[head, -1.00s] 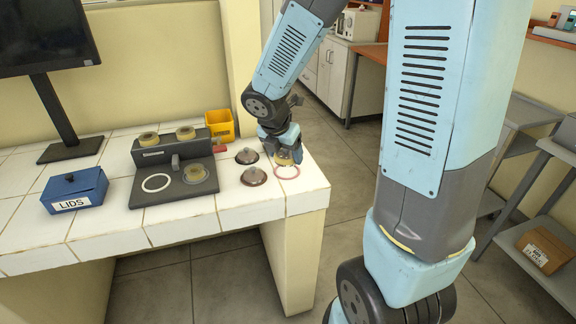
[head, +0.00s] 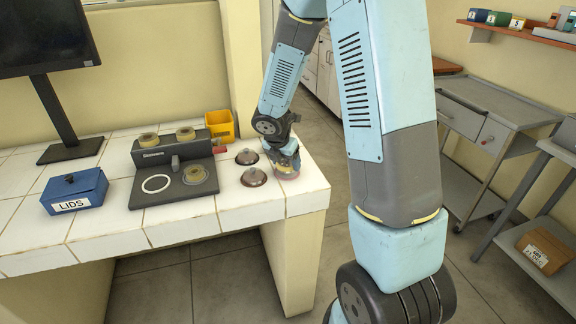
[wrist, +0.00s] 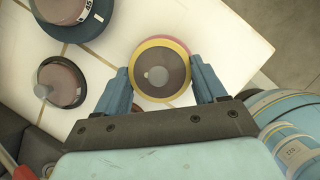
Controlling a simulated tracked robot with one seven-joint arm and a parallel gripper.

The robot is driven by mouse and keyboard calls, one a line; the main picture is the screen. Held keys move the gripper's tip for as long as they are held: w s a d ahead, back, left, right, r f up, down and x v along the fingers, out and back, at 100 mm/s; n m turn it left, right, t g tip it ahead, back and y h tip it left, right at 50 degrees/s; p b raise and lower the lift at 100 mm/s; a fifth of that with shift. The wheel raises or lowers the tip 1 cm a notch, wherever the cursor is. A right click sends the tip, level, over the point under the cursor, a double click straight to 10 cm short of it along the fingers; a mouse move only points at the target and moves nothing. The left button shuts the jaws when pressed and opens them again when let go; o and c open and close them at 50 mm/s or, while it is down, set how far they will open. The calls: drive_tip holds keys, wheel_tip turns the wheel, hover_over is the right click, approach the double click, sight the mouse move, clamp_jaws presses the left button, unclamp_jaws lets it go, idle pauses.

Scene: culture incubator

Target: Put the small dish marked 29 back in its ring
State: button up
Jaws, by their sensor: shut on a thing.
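The small dish (wrist: 176,88) has a yellowish rim and a dark round face with a pale knob or spot; no number on it can be read. My gripper (wrist: 165,80) is shut on the dish, with one blue finger at each side. A pinkish-red ring (wrist: 158,38) shows as a thin arc past the dish's far edge in the wrist view. In the head view my gripper (head: 287,170) is low at the bench's right end and hides most of the dish and the ring. Whether the dish touches the bench cannot be told.
Two brown domed dishes (head: 247,156) (head: 254,176) stand just left of my gripper. Further left are a dark stand (head: 174,193) with a white ring (head: 156,183), a blue LIDS box (head: 75,190) and a yellow bin (head: 220,125). The bench's right edge is close.

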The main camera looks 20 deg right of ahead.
drive_tip(key=shift+f, duration=0.9)
drive_tip(key=shift+f, duration=0.15)
drive_tip(key=shift+s, duration=0.1)
